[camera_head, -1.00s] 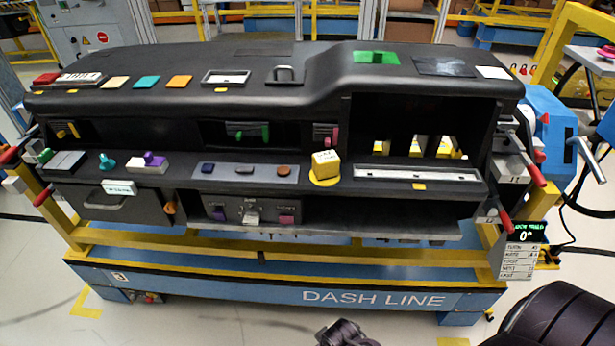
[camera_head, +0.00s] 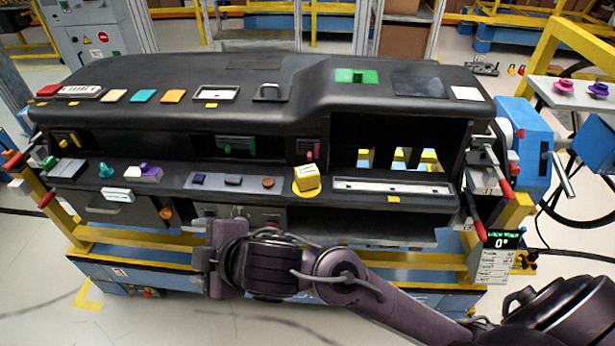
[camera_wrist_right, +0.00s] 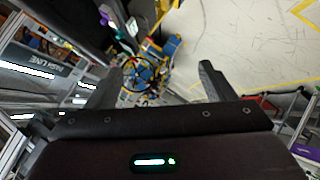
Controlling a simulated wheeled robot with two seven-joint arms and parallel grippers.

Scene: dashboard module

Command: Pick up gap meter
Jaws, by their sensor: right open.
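A small yellow block with a printed label (camera_head: 306,178) sits on a round yellow base on the lower ledge of the black dashboard. It looks like the gap meter, but I cannot read the label clearly. My right gripper (camera_head: 212,260) is in front of the dashboard, below the ledge and to the left of the yellow block, apart from it. In the right wrist view its two fingers (camera_wrist_right: 158,80) are spread wide with nothing held between them. I cannot make out the yellow block in that view. My left gripper is not in view.
The dashboard (camera_head: 290,115) rests on a yellow and blue frame. Small parts stand on the ledge left of the block: a dark blue button (camera_head: 199,179), a brown disc (camera_head: 268,183) and a teal knob (camera_head: 106,171). Red-handled clamps (camera_head: 505,190) stick out at the right end.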

